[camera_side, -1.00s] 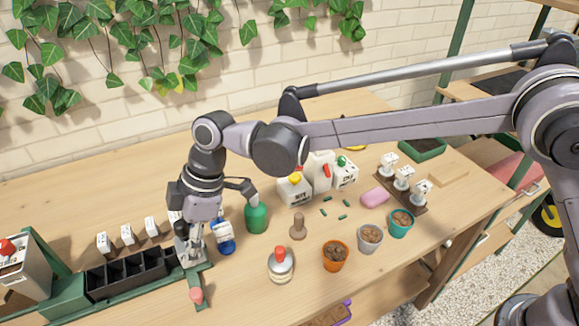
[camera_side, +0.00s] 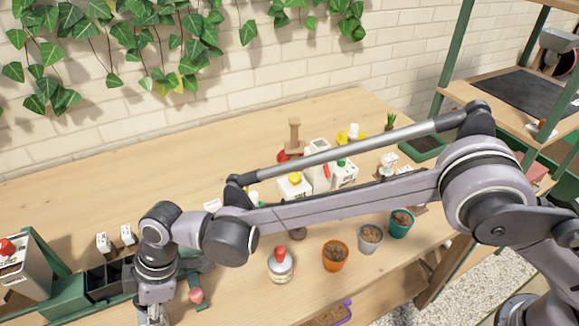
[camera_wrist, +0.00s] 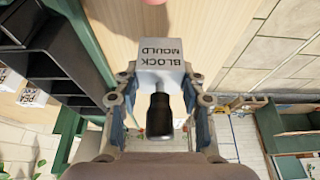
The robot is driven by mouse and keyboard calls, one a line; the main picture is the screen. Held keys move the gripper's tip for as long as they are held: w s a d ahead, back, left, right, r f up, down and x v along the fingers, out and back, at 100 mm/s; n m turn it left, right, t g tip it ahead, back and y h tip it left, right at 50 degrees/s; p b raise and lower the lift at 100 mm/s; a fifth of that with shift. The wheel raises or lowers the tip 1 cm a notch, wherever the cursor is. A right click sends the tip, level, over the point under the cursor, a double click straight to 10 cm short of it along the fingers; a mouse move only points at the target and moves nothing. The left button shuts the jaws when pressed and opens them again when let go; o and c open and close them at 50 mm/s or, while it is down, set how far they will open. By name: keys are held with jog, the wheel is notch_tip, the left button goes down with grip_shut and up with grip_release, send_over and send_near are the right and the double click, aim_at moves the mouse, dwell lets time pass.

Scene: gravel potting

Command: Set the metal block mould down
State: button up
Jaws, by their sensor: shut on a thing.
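The metal block mould (camera_wrist: 161,64) shows in the wrist view as a pale block with "BLOCK MOULD" upside down on its face and a dark cylindrical handle (camera_wrist: 159,116) towards me. My gripper (camera_wrist: 160,88) is shut on it, one finger on each side. In the side view my gripper is at the bottom edge, left of the middle, largely cut off by the frame, and the mould cannot be made out there. Behind the mould in the wrist view lies the bare wooden bench (camera_wrist: 118,18); I cannot tell the gap between them.
A black compartment tray (camera_side: 104,279) stands beside my wrist at the left. A red-topped jar (camera_side: 281,265) and an orange pot (camera_side: 335,256) stand to the right.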

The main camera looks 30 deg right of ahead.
jog(key=shift+f, duration=1.15)
jog(key=shift+f, duration=0.1)
jog(key=o, duration=1.3)
